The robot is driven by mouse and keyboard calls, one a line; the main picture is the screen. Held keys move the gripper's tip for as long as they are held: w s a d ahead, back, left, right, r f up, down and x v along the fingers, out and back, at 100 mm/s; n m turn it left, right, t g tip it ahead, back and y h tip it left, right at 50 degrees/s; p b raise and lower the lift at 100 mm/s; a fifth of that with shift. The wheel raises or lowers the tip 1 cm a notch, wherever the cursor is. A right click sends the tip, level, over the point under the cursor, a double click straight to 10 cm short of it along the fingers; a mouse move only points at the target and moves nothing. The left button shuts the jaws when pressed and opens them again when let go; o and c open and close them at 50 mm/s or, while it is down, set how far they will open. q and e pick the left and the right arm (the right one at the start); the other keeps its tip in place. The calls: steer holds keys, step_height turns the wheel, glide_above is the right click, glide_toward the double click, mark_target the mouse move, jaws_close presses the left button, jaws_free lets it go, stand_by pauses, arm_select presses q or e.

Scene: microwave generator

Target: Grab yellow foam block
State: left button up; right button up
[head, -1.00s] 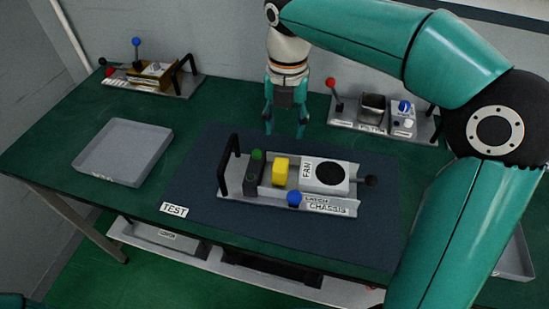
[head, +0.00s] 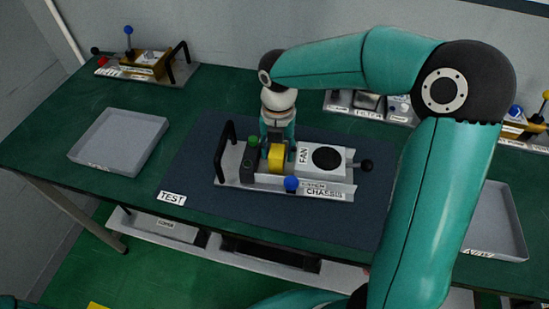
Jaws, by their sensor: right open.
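The yellow foam block (head: 276,158) sits upright in the grey chassis (head: 325,190) on the dark mat, between a dark block with a green knob and the white fan unit. My right gripper (head: 277,150) points down over the chassis, its teal fingers right at the foam block. The fingers are open and seem to stand at or just behind the block. Their tips are partly hidden behind it, so I cannot tell whether they touch it. My left gripper is out of view.
The white fan unit (head: 325,159) lies close on the right, the dark block (head: 248,167) with its green knob on the left. A blue knob (head: 291,184) stands in front. A black handle (head: 225,150) rises at the chassis's left end. A grey tray (head: 119,141) is at left.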

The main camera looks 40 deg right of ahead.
mark_target(277, 150)
step_height(277, 150, down, 3)
steer(key=shift+w+f, duration=0.1)
steer(key=shift+f, duration=0.05)
steer(key=shift+c, duration=0.2)
steer(key=c, duration=0.5)
